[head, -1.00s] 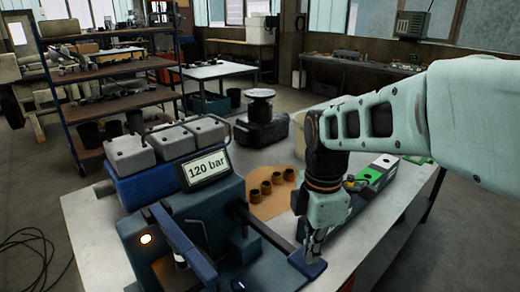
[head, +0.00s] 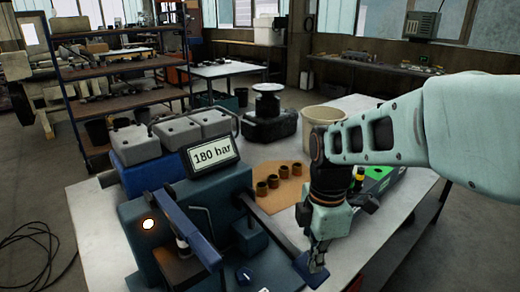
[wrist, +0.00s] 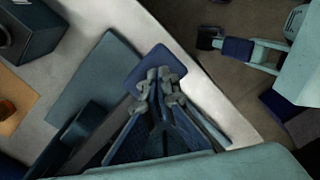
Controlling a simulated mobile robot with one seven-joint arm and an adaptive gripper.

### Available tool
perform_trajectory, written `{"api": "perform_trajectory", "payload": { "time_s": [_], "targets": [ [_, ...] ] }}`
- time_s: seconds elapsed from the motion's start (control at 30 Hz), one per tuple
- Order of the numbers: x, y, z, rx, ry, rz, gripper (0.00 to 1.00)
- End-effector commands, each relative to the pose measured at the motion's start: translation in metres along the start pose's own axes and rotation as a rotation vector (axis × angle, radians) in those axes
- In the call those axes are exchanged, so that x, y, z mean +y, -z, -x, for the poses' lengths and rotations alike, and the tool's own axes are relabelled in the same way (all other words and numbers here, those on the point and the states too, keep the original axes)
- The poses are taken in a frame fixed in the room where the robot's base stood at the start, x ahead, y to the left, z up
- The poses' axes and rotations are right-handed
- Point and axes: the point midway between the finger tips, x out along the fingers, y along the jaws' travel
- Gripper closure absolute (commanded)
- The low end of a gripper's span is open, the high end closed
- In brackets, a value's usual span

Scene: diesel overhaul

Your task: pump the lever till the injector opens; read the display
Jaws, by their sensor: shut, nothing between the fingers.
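The test bench (head: 135,232) is a dark blue-green box on the table. Its display (head: 212,155) reads 180 bar. The pump lever (head: 268,226) is a dark bar sloping to the lower right, with a blue pad (head: 304,266) at its end. The pad also shows in the wrist view (wrist: 145,62). My gripper (head: 318,266) is shut and empty, with its fingertips over the pad; contact is hard to tell. The fingertips also show in the wrist view (wrist: 160,82). A blue arm (head: 186,228) stands on the bench; I cannot clearly make out the injector or any spray.
Several small brown cylinders (head: 273,181) stand on a tan mat (head: 290,198) behind the lever. A green-topped case (head: 378,180) lies right of my gripper. A pale bucket (head: 321,115) and a black round-topped device (head: 268,118) are behind. A lit lamp (head: 149,224) glows on the bench.

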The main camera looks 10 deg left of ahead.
Motion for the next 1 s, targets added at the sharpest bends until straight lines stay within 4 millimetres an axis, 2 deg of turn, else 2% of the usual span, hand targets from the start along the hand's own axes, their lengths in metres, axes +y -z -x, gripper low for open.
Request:
{"api": "perform_trajectory", "payload": {
  "time_s": [0.03,0.23,0.8,1.0],
  "targets": [
    [-0.001,0.000,-0.008,0.001,0.006,0.000,1.00],
    [-0.002,0.000,0.005,0.000,0.006,0.000,1.00],
    [-0.001,0.000,0.074,0.001,0.003,0.000,1.00],
    [-0.001,0.000,0.084,0.000,0.004,0.000,1.00]
  ]
}}
